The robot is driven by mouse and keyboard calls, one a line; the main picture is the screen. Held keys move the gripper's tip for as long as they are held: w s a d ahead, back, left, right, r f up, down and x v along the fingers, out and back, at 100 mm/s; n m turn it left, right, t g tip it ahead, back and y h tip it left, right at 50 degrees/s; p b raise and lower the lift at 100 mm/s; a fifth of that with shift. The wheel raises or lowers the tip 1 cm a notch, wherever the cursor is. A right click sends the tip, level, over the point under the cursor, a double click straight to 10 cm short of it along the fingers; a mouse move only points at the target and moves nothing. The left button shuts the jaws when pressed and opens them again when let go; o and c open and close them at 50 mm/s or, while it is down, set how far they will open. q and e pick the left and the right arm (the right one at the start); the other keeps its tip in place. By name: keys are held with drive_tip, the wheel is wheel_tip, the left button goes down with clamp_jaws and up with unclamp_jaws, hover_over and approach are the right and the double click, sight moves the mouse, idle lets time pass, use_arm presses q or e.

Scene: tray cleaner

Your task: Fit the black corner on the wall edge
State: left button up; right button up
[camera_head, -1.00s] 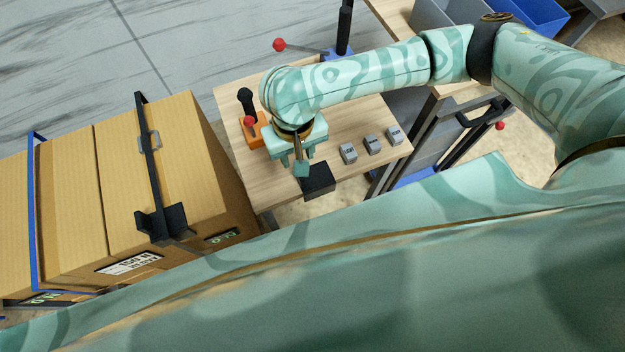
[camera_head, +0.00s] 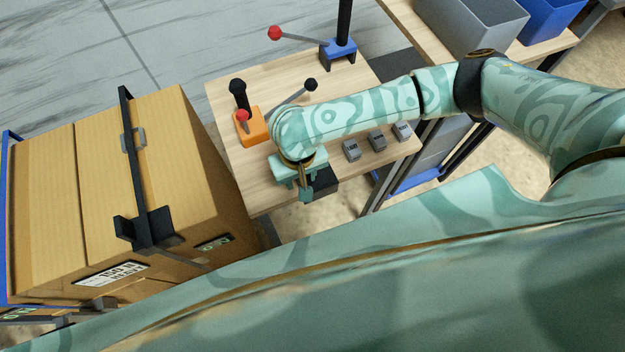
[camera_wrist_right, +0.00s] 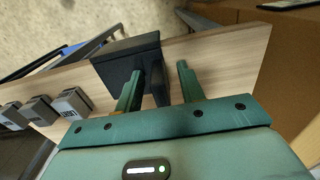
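A black corner piece (camera_head: 325,182) sits at the near edge of the wooden table, partly hidden behind my right gripper (camera_head: 305,192). In the right wrist view the black corner (camera_wrist_right: 126,58) shows as a dark block with a thin upright plate. My right gripper's two green fingers (camera_wrist_right: 160,88) are apart, with the plate between them. The left finger is close to the plate, and a gap shows at the right finger. Contact cannot be told. My left gripper is not in view. I cannot tell which edge is the wall edge.
Cardboard boxes (camera_head: 95,195) with a black strap and bracket (camera_head: 147,230) stand left of the table (camera_head: 250,185). An orange lever base (camera_head: 250,130), a blue lever stand (camera_head: 338,52) and small grey labelled blocks (camera_head: 376,140) are on the table. Grey and blue bins (camera_head: 470,25) stand behind.

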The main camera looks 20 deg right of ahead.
drive_tip(key=shift+c, duration=0.4)
clamp_jaws()
drive_tip(key=shift+r, duration=0.15)
